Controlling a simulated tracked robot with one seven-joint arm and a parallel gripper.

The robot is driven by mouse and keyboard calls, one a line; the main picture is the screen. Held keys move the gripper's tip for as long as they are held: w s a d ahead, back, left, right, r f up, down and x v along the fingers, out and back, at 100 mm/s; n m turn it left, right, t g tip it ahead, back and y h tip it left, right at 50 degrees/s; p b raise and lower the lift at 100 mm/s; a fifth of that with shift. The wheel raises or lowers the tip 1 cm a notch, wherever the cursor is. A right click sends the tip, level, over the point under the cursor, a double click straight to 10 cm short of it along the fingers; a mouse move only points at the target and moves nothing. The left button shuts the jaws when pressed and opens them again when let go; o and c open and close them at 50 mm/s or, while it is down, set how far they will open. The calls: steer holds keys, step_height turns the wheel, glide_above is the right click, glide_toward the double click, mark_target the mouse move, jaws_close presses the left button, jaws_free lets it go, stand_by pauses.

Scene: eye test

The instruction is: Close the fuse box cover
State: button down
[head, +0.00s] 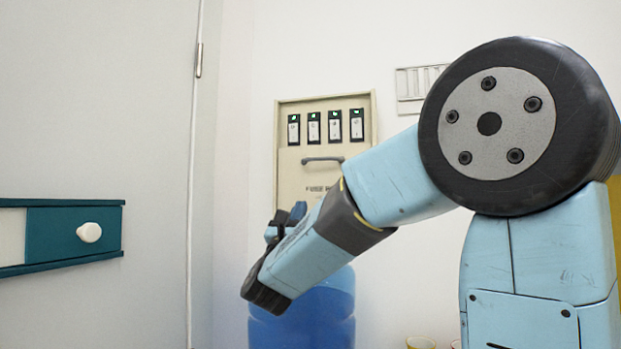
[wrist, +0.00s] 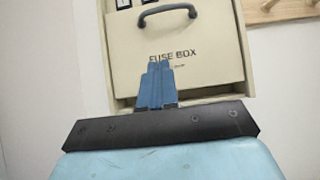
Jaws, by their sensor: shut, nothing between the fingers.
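The cream fuse box (head: 375,107) hangs on the wall in the middle of the head view. Its upper part is uncovered and shows several black-and-white switches with small green marks. The fuse box cover (head: 291,177), a flat cream panel with a dark bar handle (head: 322,160), sits below the switches. In the wrist view the cover (wrist: 205,75) is lettered "FUSE BOX", with the handle (wrist: 168,12) near the top edge. My gripper (wrist: 158,66) is shut and empty, its blue fingers in front of the cover's lower part, below the handle. Contact cannot be told. In the head view my arm hides the cover's lower right.
A blue water bottle (head: 330,325) stands below the box, partly behind my arm. At left is a teal panel (head: 60,235) with a white knob (head: 89,232). A pale slatted fixture (head: 410,90) is on the wall at right. A wooden rail (wrist: 280,12) shows upper right in the wrist view.

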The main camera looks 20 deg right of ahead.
glide_toward(312, 171)
steer(key=d+r, duration=0.1)
steer(key=d, duration=0.1)
steer(key=r, duration=0.4)
steer(key=shift+w+d+r, duration=0.2)
steer(key=shift+w+r, duration=0.05)
steer(key=shift+r, duration=0.05)
